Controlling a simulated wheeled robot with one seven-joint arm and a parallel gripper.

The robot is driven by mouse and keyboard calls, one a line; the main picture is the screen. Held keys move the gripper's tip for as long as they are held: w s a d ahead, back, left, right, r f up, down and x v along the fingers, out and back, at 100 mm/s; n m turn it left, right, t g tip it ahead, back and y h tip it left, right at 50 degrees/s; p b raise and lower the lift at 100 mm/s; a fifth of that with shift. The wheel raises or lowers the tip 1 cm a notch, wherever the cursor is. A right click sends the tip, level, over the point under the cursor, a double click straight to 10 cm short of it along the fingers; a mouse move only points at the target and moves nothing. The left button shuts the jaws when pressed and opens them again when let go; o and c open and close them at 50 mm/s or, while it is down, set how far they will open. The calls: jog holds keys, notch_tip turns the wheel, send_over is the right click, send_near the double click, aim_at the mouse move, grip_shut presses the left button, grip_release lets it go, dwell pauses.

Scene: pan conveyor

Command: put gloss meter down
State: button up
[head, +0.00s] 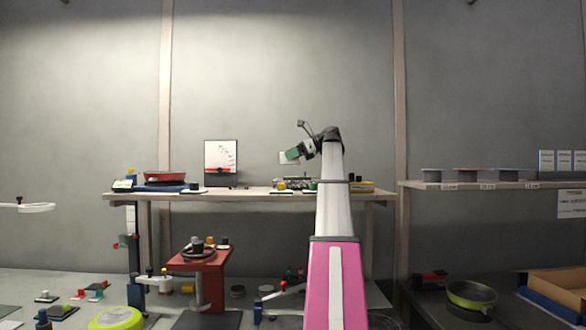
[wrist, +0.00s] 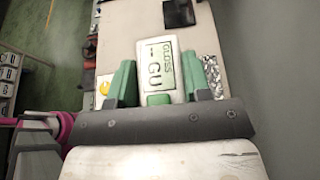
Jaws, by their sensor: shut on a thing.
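The gloss meter (wrist: 160,68) is a white block with a green-framed display reading GLOSS and GU. My gripper (wrist: 158,84) is shut on it, with one green finger on each side, in the wrist view. In the head view my gripper (head: 303,149) is raised above the right part of the long workbench (head: 240,195), with a green piece at its end. The gloss meter cannot be told apart there. The wrist view looks down on the bench top (wrist: 120,45) beyond the meter; the gap below the meter cannot be judged.
On the bench, a red pan (head: 164,177) stands at the left and a white picture board (head: 221,156) at the back. A yellow item (head: 361,186) lies at the right end. A dark block (wrist: 178,13) and shiny small parts (wrist: 212,74) lie near the meter in the wrist view.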

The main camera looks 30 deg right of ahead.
jog(key=shift+d+f, duration=0.35)
jog(key=shift+d, duration=0.2)
jog(key=shift+f, duration=2)
jog(key=shift+f, duration=0.15)
jog(key=o, duration=1.1)
jog(key=shift+d+r, duration=0.2)
jog(key=shift+r, duration=0.05)
jog(key=v, duration=1.1)
jog(key=shift+d, duration=0.2)
jog(key=shift+s+r, duration=0.1)
jog(key=shift+r, duration=0.05)
